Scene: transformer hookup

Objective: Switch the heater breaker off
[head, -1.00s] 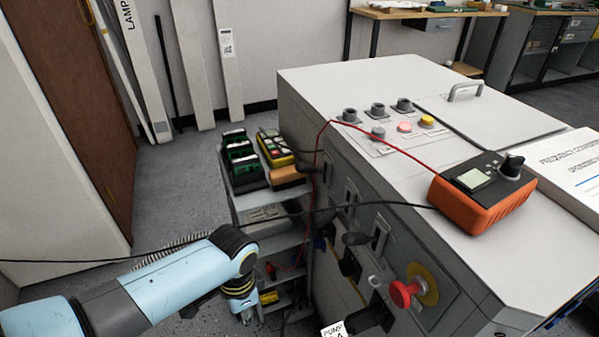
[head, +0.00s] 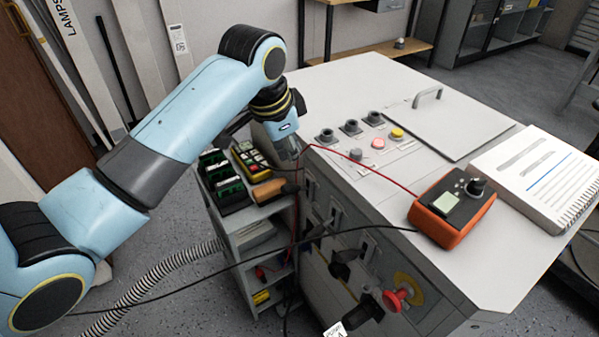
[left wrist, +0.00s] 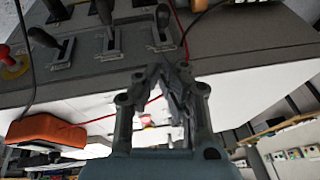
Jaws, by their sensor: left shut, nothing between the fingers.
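Three breaker levers sit on the grey cabinet's front panel. In the head view these are the far lever (head: 310,186), the middle lever (head: 333,215) and the near lever (head: 368,248). The left wrist view also shows the far lever (left wrist: 162,22), the middle lever (left wrist: 107,16) and the near lever (left wrist: 44,38). I cannot read which one is the heater breaker. My left gripper (head: 288,152) is shut and empty, by the cabinet's upper far corner. Its fingertips (left wrist: 166,75) appear near the far lever, with a gap between. My right gripper is not in view.
An orange meter (head: 452,208) rests on the cabinet top, with red and black leads crossing the panel. A red knob (head: 392,299) juts from the panel's near end. A cart (head: 243,228) holding green and yellow items stands beside the cabinet.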

